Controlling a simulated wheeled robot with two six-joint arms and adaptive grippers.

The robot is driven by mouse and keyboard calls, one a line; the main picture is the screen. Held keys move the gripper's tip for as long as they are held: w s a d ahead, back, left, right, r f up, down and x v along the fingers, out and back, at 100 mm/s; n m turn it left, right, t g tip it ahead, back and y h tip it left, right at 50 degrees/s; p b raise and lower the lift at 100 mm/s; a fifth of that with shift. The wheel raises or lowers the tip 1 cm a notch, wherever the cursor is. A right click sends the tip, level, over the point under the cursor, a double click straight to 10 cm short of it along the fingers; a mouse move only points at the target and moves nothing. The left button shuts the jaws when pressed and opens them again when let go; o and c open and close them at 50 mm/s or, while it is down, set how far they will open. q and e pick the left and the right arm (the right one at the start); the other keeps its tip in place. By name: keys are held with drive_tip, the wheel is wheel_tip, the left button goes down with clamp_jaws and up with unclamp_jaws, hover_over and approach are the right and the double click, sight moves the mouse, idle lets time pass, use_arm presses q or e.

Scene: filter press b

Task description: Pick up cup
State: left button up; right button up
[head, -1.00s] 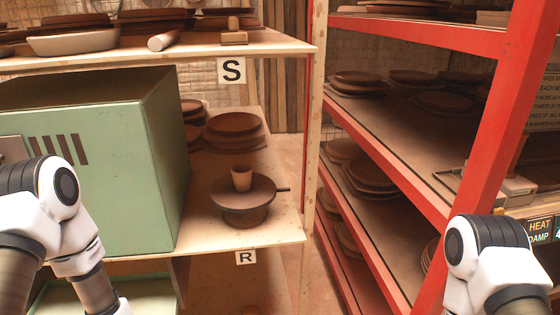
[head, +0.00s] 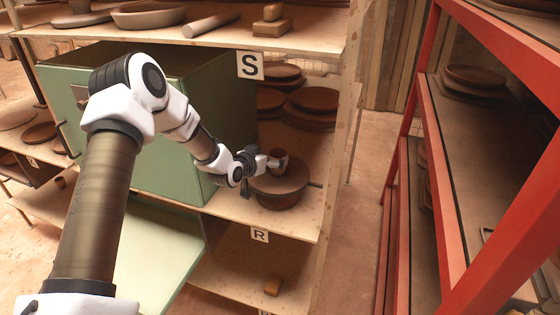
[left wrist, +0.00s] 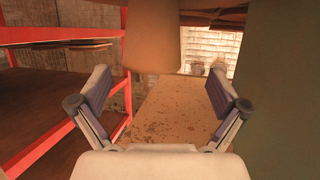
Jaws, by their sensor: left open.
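The small brown cup (head: 281,157) stands on a dark round disc (head: 282,182) with a rounded base, on the middle shelf. My left gripper (head: 272,162) is at the cup's left side, and its fingers partly cover the cup in the head view. In the left wrist view my left gripper (left wrist: 158,80) is open, with its two fingers spread wide. The cup's brown wall (left wrist: 152,42) fills the top middle there, between the lines of the fingers. Its upper part is cut off by the picture edge. Whether the fingers touch it I cannot tell. My right gripper is out of view.
A green cabinet (head: 150,170) stands just left of the cup. Stacked brown plates (head: 310,105) lie behind it. An upper shelf marked S (head: 249,65) hangs above; the shelf edge below is marked R (head: 259,235). A red rack (head: 450,180) stands at right.

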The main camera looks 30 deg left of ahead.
sight(282, 151)
use_arm(q)
drive_tip(key=w, duration=0.2)
drive_tip(key=w+d+f, duration=0.1)
drive_tip(key=shift+w+p, duration=0.3)
drive_tip(key=shift+w, duration=0.05)
drive_tip(key=shift+s+a, duration=0.1)
drive_tip(key=shift+a, duration=0.05)
drive_tip(key=shift+s+a, duration=0.1)
drive_tip(key=c, duration=1.2)
drive_tip(key=shift+d, duration=0.2)
drive_tip(key=shift+c, duration=0.5)
drive_tip(key=shift+a, duration=0.1)
